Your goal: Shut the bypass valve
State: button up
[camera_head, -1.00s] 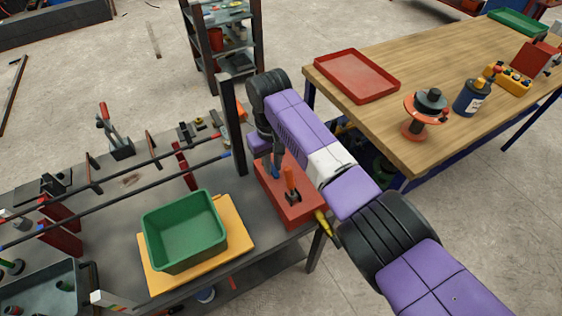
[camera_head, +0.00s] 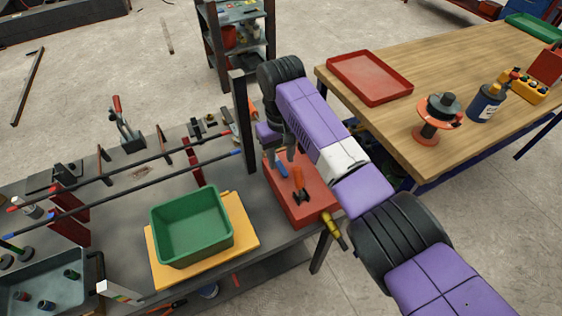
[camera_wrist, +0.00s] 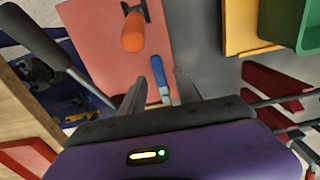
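A red box (camera_head: 315,207) sits at the right end of the grey bench. On its top are an orange handle (camera_head: 299,179) on a dark bracket and a smaller blue handle (camera_head: 281,170). Which one is the bypass valve I cannot tell. In the wrist view the orange handle (camera_wrist: 133,32) is ahead of my gripper (camera_wrist: 163,78), a little to the left. The blue handle (camera_wrist: 159,76) shows between my two spread fingers. My gripper is open over the red box; contact with the blue handle cannot be made out. In the head view my arm partly hides the box.
A green bin (camera_head: 190,228) stands on a yellow board (camera_head: 245,228) left of the box. A dark post (camera_head: 241,120) rises close beside my gripper. A yellow-handled tool (camera_head: 333,230) juts at the bench edge. A wooden table (camera_head: 425,150) stands to the right.

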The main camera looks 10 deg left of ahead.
aim_at(281, 168)
jog(key=shift+r+b, duration=0.3)
jog(key=shift+r, duration=2.4)
